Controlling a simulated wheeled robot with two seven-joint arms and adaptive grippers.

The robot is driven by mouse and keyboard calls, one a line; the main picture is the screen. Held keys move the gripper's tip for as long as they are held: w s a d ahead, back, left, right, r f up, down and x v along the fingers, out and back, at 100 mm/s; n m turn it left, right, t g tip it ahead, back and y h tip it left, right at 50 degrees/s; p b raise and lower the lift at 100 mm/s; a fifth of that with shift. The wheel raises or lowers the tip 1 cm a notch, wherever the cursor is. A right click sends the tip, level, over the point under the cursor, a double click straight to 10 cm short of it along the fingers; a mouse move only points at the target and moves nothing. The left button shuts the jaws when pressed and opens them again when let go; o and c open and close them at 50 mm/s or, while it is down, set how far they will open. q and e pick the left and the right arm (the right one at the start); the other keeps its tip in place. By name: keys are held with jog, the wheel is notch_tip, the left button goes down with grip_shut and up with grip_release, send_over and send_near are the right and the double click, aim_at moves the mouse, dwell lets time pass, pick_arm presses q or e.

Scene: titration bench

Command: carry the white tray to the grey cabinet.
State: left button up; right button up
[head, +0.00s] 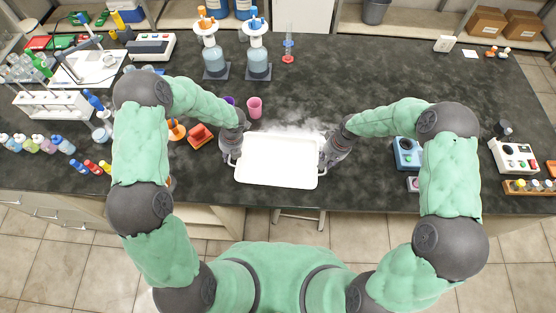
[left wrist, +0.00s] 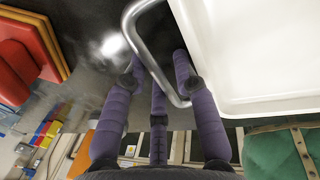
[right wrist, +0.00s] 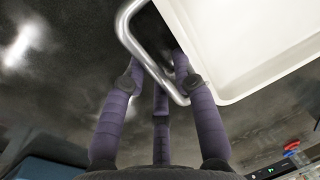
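The white tray (head: 277,161) lies level at the front edge of the dark bench and looks empty. It has a metal loop handle at each short side. My left gripper (head: 234,150) is at its left handle (left wrist: 150,55); in the left wrist view the purple fingers are spread on either side of the bar. My right gripper (head: 335,150) is at its right handle (right wrist: 148,55), with its fingers spread likewise. Neither set of fingers looks closed on metal; exact contact is hard to tell. I cannot make out the grey cabinet.
A pink cup (head: 254,107) and an orange block (head: 200,136) stand near the tray's left. A blue device (head: 407,153) is to the right. Glass bottles (head: 257,65) stand behind. The bench middle right is clear. Tiled floor (head: 515,262) lies in front.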

pick_arm(q)
grip_shut()
pick_arm(e)
grip_shut()
pick_arm(q)
jog(key=shift+r, duration=0.1)
pick_arm(e)
jog(key=shift+r, duration=0.1)
